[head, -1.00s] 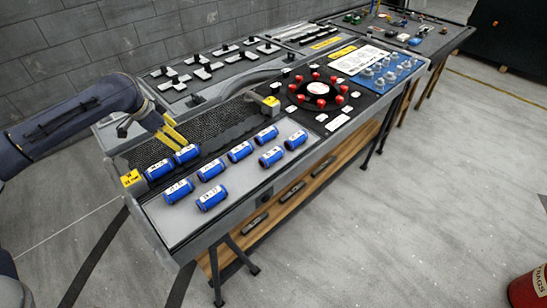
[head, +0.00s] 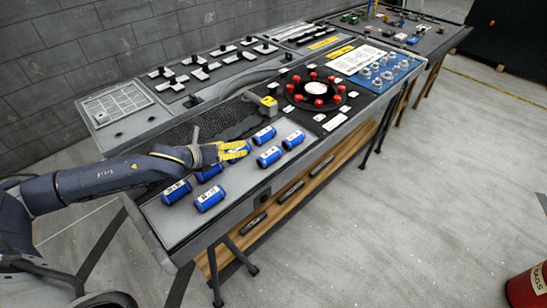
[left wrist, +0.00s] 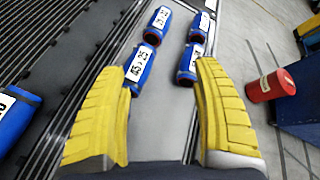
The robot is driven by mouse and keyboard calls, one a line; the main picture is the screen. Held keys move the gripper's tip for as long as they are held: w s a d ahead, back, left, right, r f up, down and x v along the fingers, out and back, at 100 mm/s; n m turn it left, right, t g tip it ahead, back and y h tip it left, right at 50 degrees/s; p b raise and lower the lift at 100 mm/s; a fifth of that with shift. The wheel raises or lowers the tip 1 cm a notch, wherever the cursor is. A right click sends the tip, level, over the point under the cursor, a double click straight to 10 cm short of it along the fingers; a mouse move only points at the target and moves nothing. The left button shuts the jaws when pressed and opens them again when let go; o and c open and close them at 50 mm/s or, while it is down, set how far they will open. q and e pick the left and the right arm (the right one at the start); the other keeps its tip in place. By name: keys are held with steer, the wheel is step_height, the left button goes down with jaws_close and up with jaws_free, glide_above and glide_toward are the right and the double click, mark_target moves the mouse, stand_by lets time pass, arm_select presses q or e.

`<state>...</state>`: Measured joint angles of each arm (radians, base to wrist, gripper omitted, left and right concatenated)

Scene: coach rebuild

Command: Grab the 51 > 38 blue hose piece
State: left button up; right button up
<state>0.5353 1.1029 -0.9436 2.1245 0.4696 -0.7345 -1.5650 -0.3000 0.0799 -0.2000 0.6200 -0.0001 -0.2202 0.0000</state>
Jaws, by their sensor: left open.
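Several blue hose pieces with white labels lie on the light panel at the bench's near left. The labels are too small or blurred for me to tell which reads 51 > 38. My left gripper (head: 236,150), with yellow fingers, is open over the middle of the group and hides part of it. In the left wrist view the open fingers (left wrist: 162,68) are spread. One hose piece (left wrist: 139,68) is just beyond the left fingertip, another (left wrist: 187,68) by the right fingertip. Two more (head: 175,192) (head: 209,198) lie at the panel's front left. My right gripper is out of view.
A black disc with red knobs (head: 317,89) and a blue board with fittings (head: 389,70) are farther right on the bench. A red bin (head: 528,288) stands on the floor at right.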

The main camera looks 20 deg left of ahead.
mark_target(277, 151)
arm_select(q)
steer(key=s+d+m, duration=0.1)
steer(key=m, duration=0.1)
steer(key=s+d+m+h, duration=0.1)
steer(key=m, duration=0.1)
steer(key=s+d+m, duration=0.1)
steer(key=m, duration=0.1)
steer(key=shift+s+d+f+h, duration=0.15)
steer(key=shift+s+d+h, duration=0.1)
steer(key=shift+d+h, duration=0.1)
steer(key=shift+s+d+m, duration=0.1)
steer(key=shift+d+m, duration=0.1)
steer(key=shift+m, duration=0.2)
steer(key=shift+d+f, duration=0.1)
steer(key=shift+d, duration=0.1)
steer(key=x, duration=1.1)
steer(key=shift+w+d, duration=0.25)
steer(key=shift+w, duration=0.15)
steer(key=shift+x, duration=2.55)
steer(key=shift+d, duration=0.2)
steer(key=shift+c, duration=0.2)
steer(key=c, duration=1.3)
